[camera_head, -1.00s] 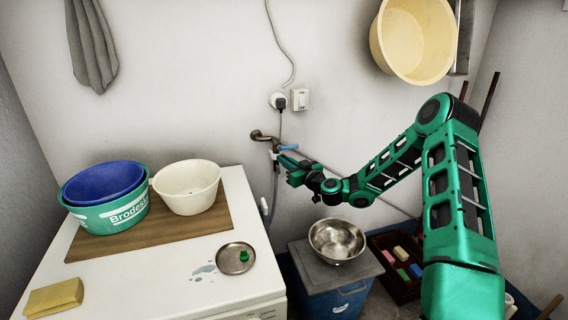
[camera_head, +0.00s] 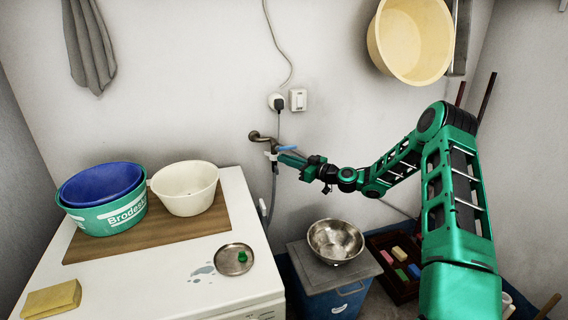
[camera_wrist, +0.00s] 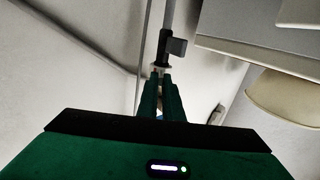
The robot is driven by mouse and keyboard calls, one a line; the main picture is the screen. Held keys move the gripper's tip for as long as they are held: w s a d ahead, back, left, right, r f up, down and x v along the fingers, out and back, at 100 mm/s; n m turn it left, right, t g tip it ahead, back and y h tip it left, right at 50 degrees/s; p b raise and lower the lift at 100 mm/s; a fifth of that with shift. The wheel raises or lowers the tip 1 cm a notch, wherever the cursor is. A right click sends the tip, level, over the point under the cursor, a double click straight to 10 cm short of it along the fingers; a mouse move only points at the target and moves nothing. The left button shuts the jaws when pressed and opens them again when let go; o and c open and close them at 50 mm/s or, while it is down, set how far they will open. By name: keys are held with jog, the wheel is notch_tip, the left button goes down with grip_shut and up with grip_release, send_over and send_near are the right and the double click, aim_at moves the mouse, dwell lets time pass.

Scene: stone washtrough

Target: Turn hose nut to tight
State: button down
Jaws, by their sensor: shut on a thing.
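The brass tap (camera_head: 258,136) sticks out of the back wall and has a blue lever (camera_head: 288,148). The pale hose nut (camera_head: 270,156) is below its spout, small and partly hidden by my gripper. A grey hose (camera_head: 272,190) hangs from it. My gripper (camera_head: 279,157) reaches in from the right and is shut on the nut. In the wrist view the green fingers (camera_wrist: 159,82) are close together, with the small pale nut (camera_wrist: 158,70) at their tips and the dark tap spout beyond. The nut's turn angle cannot be told.
A white washing machine (camera_head: 235,205) stands at left with a cream bowl (camera_head: 186,190), blue and green tubs (camera_head: 105,200) and a metal dish (camera_head: 234,260). A steel bowl (camera_head: 336,241) sits on a blue-sided bin below my arm. A yellow basin (camera_head: 412,40) hangs on the wall.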

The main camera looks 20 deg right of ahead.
jog(key=shift+w+d+n+g+y, duration=0.3)
jog(key=shift+n+g+y, duration=0.45)
jog(key=shift+g, duration=0.1)
jog(key=shift+w+d+n+g+y, duration=0.35)
jog(key=shift+n+g+y, duration=0.35)
jog(key=shift+g+y, duration=0.15)
jog(key=shift+w+d+n+g+y, duration=0.3)
jog(key=shift+n+g+y, duration=0.45)
jog(key=shift+g, duration=0.15)
jog(key=shift+w+d, duration=0.1)
jog(key=c, duration=1.9)
grip_release()
jog(key=v, duration=1)
jog(key=shift+d+f, duration=0.1)
jog(key=shift+d, duration=0.25)
